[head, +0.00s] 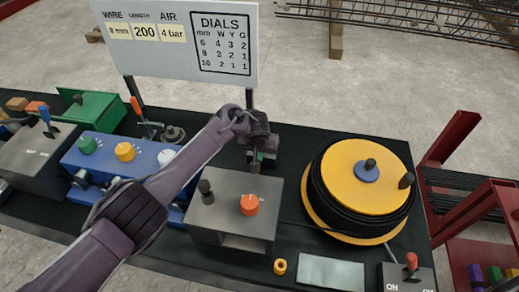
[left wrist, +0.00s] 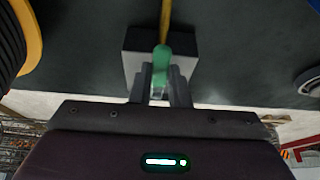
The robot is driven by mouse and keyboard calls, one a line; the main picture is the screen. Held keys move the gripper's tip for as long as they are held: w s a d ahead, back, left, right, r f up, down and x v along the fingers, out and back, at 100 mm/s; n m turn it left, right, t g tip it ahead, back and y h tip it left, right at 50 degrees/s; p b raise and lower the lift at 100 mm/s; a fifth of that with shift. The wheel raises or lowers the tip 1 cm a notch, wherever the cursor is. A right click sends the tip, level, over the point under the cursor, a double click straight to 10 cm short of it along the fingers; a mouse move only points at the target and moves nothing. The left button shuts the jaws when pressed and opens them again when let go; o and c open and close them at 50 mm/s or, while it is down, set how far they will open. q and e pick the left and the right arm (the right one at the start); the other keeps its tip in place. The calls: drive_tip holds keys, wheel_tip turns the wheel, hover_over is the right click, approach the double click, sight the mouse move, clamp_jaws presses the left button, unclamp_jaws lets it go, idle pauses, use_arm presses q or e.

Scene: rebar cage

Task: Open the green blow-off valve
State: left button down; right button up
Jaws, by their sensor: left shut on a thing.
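The green blow-off valve handle (left wrist: 162,58) is between the two grey fingers of my left gripper (left wrist: 160,88) in the left wrist view. The fingers are shut on it. It stands in front of a pale block (left wrist: 135,68) with a dark top. In the head view my left gripper (head: 257,157) reaches down at the middle of the black bench, and only a little green shows at its tips. The gripper and arm hide most of the valve, so I cannot tell how far its handle is turned. My right gripper is not in view.
A grey box with an orange knob (head: 249,204) stands in front of the gripper. A yellow-topped reel (head: 345,165) is to the right. A white sign (head: 180,60) stands behind.

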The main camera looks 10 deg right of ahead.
use_arm(q)
drive_tip(key=shift+w+r, duration=0.1)
drive_tip(key=shift+r, duration=0.05)
drive_tip(key=c, duration=1.4)
unclamp_jaws()
drive_tip(key=shift+o, duration=0.2)
drive_tip(key=d+v, duration=0.1)
drive_tip(key=v, duration=0.6)
drive_tip(key=shift+a+r+p, duration=0.3)
drive_tip(key=shift+a+p, duration=0.05)
drive_tip(key=shift+a, duration=0.2)
drive_tip(key=shift+s, duration=0.25)
